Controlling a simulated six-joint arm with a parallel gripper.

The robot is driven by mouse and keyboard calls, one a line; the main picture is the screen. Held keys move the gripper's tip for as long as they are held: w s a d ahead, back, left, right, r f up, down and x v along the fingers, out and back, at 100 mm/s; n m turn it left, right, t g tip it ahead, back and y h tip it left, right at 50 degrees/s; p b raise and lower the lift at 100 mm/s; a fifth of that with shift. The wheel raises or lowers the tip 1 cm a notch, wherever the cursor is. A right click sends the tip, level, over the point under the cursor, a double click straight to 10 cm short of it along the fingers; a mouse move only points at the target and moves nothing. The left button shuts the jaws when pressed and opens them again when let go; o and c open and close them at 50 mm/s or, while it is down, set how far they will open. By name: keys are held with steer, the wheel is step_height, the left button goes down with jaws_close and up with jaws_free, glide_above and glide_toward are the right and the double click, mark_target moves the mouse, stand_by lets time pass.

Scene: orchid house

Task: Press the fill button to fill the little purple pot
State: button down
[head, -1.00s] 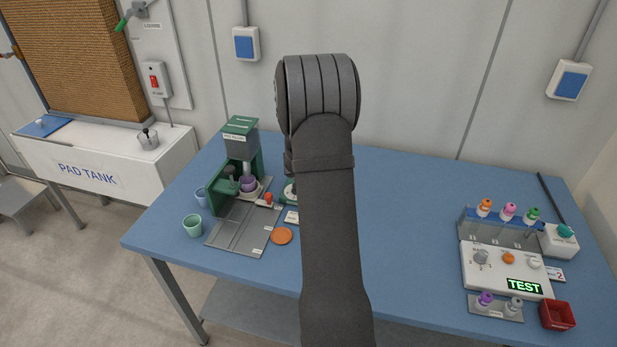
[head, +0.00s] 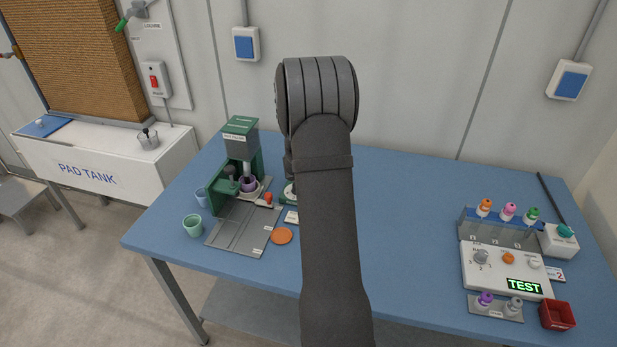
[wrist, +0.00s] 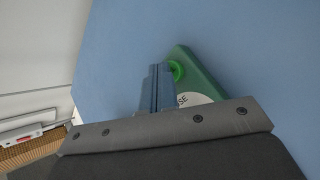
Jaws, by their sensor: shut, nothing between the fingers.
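The little purple pot (head: 248,185) stands upright under the spout of the green and grey filling machine (head: 240,143). A green box (wrist: 203,79) with a bright green round button (wrist: 177,70) lies on the blue table in the wrist view. Its round white label is partly covered, with the letters "SE" showing. In the head view the box is mostly hidden behind my arm. My gripper (wrist: 158,72) is shut and empty, its fingertips close beside the green button in the wrist view. I cannot tell whether they touch it.
A grey tray (head: 237,226) with a red-tipped part (head: 268,198) extends before the machine. A mint cup (head: 193,225), a blue cup (head: 202,197) and an orange disc (head: 282,236) are nearby. A test console (head: 505,270) stands far right. The table's middle right is clear.

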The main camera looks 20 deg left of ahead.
steer(key=shift+r, duration=0.95)
steer(key=shift+r, duration=2.5)
steer(key=shift+f, duration=0.1)
steer(key=shift+r, duration=2)
steer(key=shift+f, duration=0.15)
